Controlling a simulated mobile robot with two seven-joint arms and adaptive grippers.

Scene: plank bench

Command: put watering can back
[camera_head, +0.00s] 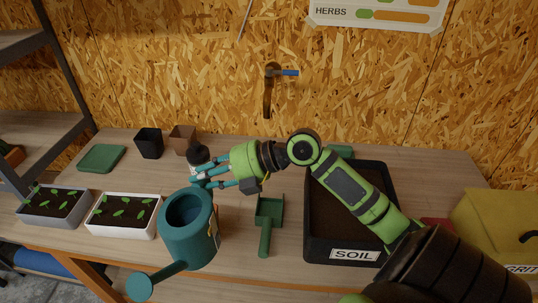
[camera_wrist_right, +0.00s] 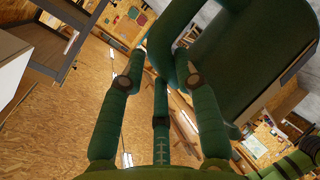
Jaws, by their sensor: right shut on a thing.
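The teal watering can (camera_head: 188,232) is at the front of the bench in the head view, its open top facing up and its spout and round rose (camera_head: 139,288) reaching toward the lower left past the bench edge. My right gripper (camera_head: 206,177) is shut on the can at its back, beside the rim. In the wrist view the can's body (camera_wrist_right: 245,55) fills the upper right, and its handle (camera_wrist_right: 163,42) lies at the fingers (camera_wrist_right: 160,85). I cannot tell whether the can's base touches the bench. My left gripper is not in view.
Two seedling trays (camera_head: 123,229) (camera_head: 38,219) stand left of the can. Behind are dark and brown pots (camera_head: 149,143) (camera_head: 182,138) and a green tray (camera_head: 101,158). A green scoop (camera_head: 266,230), soil tray (camera_head: 314,248) and yellow grit box (camera_head: 485,225) are right. A tap (camera_head: 268,95) is above.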

